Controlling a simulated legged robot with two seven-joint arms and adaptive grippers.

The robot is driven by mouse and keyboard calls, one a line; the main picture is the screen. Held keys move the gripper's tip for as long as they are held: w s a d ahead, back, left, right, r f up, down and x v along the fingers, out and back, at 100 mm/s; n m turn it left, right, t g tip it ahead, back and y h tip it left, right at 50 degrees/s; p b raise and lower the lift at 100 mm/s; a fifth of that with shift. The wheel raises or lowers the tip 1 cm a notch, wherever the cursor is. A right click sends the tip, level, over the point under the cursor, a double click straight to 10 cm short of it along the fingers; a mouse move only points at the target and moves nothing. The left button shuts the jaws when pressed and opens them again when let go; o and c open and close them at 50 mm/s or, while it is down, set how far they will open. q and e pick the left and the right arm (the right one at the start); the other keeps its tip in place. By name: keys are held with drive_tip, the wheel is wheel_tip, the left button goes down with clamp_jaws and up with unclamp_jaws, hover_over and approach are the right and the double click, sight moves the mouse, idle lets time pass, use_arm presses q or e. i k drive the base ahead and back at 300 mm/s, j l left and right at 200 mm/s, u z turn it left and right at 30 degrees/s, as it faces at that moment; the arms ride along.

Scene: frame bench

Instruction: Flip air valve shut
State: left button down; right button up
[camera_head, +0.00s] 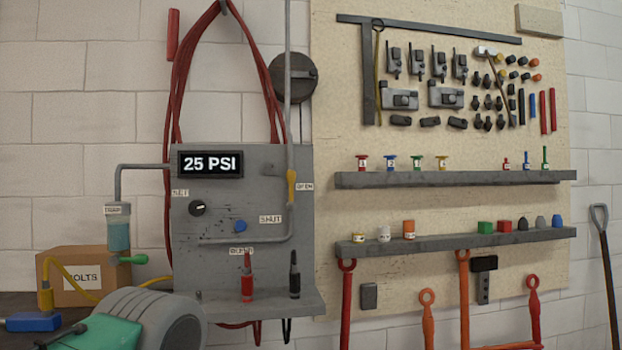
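The air panel (215,270) is a grey board on the brick wall at left of centre. A yellow valve lever (291,187) sits on the panel's vertical pipe (289,120), in line with it and beside the OPEN label (305,187). The SHUT label (270,219) is lower and to the left of the lever. The display (210,164) reads 25 PSI. A black knob (197,208) is by a label that seems to read SET. A small blue knob (240,226) sits left of the SHUT label. Neither of my grippers is in view.
The panel's ledge (270,306) holds a red tool (247,280) and a black tool (294,275). Red hoses (180,90) hang behind the panel. A grey rounded object (150,315) stands at lower left, near a BOLTS box (85,265).

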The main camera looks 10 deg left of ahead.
sight(290, 175)
drive_tip(key=i+l+u, duration=0.1)
drive_tip(key=i, duration=0.35)
drive_tip(key=i+l+u, duration=0.15)
drive_tip(key=i, duration=0.35)
